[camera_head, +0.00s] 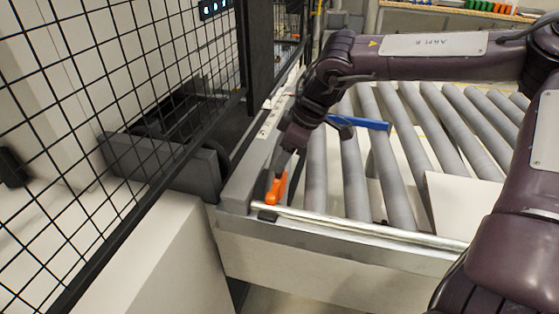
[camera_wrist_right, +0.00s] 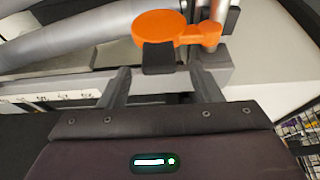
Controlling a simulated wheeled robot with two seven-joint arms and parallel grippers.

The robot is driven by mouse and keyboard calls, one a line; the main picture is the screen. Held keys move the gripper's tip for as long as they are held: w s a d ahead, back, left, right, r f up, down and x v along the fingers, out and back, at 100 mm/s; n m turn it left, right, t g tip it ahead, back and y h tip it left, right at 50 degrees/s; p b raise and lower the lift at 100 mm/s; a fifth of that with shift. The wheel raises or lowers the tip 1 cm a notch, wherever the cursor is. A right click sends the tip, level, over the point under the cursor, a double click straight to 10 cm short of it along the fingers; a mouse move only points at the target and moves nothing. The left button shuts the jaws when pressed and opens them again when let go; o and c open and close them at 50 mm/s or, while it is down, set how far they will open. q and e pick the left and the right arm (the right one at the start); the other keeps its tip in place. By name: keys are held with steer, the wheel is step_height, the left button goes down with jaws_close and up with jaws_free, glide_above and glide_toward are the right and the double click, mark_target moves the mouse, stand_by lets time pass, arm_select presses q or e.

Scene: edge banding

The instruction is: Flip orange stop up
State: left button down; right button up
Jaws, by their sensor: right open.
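The orange stop (camera_head: 276,189) is at the near left corner of the roller conveyor, beside the end of the metal bar. In the right wrist view the orange stop (camera_wrist_right: 160,27) shows as a rounded orange plate with a small orange collar at its right and a dark block below it. My right gripper (camera_head: 282,160) reaches down right behind the stop. In the right wrist view its two fingers (camera_wrist_right: 160,82) are spread apart, with the dark block between them in the picture. I cannot tell whether they touch it. My left gripper is not in view.
The conveyor rollers (camera_head: 352,165) fill the middle, with a blue piece (camera_head: 372,124) across them. A pale panel (camera_head: 462,192) lies at the right. A metal bar (camera_head: 350,226) runs along the near edge. A black wire fence (camera_head: 100,110) stands at the left.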

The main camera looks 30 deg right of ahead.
mark_target(277, 185)
steer(key=x, duration=0.3)
steer(key=shift+w+f, duration=0.15)
steer(key=shift+w, duration=0.05)
steer(key=shift+s, duration=0.1)
jaws_close()
steer(key=shift+d, duration=0.1)
